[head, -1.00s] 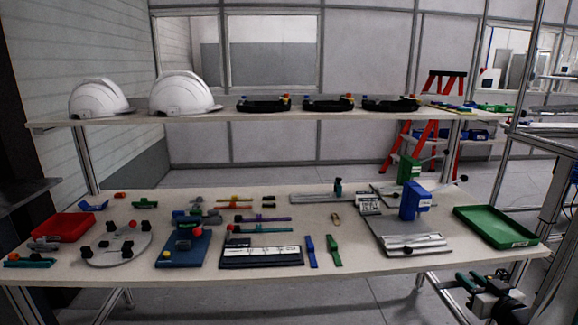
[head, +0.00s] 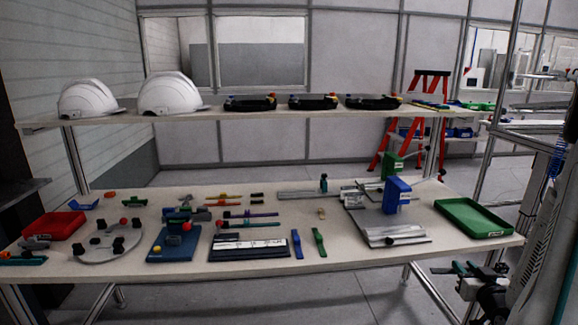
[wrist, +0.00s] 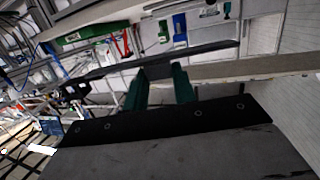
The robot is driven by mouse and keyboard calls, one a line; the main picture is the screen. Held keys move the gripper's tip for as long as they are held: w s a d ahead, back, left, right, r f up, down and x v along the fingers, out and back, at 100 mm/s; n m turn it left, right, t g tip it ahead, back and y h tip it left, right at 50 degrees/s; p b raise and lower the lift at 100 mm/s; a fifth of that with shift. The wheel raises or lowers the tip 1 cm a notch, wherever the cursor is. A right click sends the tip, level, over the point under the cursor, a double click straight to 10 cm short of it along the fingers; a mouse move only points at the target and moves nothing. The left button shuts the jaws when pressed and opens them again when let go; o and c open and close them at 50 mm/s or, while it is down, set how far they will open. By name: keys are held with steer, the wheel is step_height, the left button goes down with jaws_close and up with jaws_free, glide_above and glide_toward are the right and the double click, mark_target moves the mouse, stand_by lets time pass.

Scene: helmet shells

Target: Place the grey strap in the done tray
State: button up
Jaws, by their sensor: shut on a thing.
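My gripper (head: 478,271) is at the lower right of the head view, in front of the table and below its front edge. In the wrist view its green fingers (wrist: 158,84) are shut on a long, thin dark grey strip, the grey strap (wrist: 205,52), which runs crosswise past the fingertips. In the head view the strap is hard to make out. The green tray (head: 472,221) with a small white label lies at the table's right end, apart from my gripper; its floor looks bare. The label is too small to read. It also shows in the wrist view (wrist: 88,34).
The table (head: 345,258) carries a blue block fixture (head: 397,195), a dark labelled board (head: 248,247), blue and green straps, and a red tray (head: 54,226) at the far left. A shelf above holds white helmets (head: 170,93). A metal frame stands at the right.

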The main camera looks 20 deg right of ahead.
steer(key=w+a+f, duration=0.3)
steer(key=w+a, duration=0.4)
steer(key=w, duration=0.1)
steer(key=w+a+f, duration=0.3)
steer(key=w+a, duration=0.3)
steer(key=w, duration=0.1)
steer(key=w+a+f+n+y, duration=0.1)
steer(key=a+y, duration=0.1)
steer(key=a, duration=0.6)
steer(key=w+a+f+n+t+y, duration=0.1)
steer(key=w+a+f+n+y, duration=0.1)
steer(key=a, duration=0.7)
steer(key=w+a+f+n+y, duration=0.2)
steer(key=a, duration=0.6)
steer(key=shift+a+f+t+y, duration=0.2)
steer(key=shift+f+t+y, duration=0.1)
steer(key=shift+y, duration=0.1)
